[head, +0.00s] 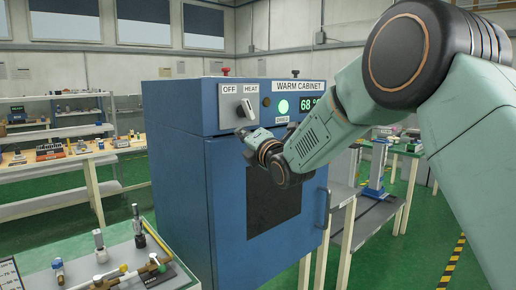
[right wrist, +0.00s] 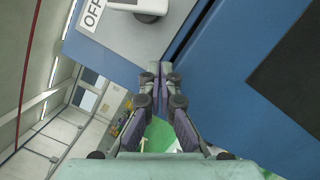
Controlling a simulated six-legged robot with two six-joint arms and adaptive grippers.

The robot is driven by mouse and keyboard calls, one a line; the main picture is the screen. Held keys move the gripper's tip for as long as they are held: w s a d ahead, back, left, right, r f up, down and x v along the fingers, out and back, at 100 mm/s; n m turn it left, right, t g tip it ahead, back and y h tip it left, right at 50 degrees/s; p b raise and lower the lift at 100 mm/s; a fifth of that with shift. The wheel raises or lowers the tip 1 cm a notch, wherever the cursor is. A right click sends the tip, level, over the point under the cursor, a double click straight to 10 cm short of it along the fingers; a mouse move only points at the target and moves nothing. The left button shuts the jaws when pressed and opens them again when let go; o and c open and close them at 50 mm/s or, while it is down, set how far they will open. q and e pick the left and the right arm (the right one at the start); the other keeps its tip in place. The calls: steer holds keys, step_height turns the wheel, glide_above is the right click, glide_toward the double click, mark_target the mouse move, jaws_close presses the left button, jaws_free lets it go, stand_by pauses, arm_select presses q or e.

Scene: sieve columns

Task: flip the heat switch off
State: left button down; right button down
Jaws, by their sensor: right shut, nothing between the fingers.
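The blue warm cabinet (head: 172,150) stands mid-view with a light panel on its upper front. The heat switch (head: 247,108), a pale lever, sits under the OFF and HEAT labels; which label it is set to I cannot tell. My right gripper (head: 241,132) is shut and empty, just below the switch by the panel's lower edge. In the right wrist view its closed fingertips (right wrist: 161,70) show before the cabinet front, apart from the switch (right wrist: 148,10), which is cut by the top edge beside the OFF label (right wrist: 93,14). My left gripper is not in view.
A green round lamp (head: 283,107) and a lit display (head: 310,103) sit right of the switch. The cabinet door has a dark window (head: 272,208) and a handle (head: 324,208). A bench (head: 125,262) with fittings stands at front left. My right arm covers the right side.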

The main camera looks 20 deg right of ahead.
steer(key=s+d, duration=0.1)
steer(key=s, duration=0.7)
steer(key=shift+s+d+f, duration=0.35)
steer(key=shift+w+a, duration=0.1)
steer(key=shift+a, duration=0.05)
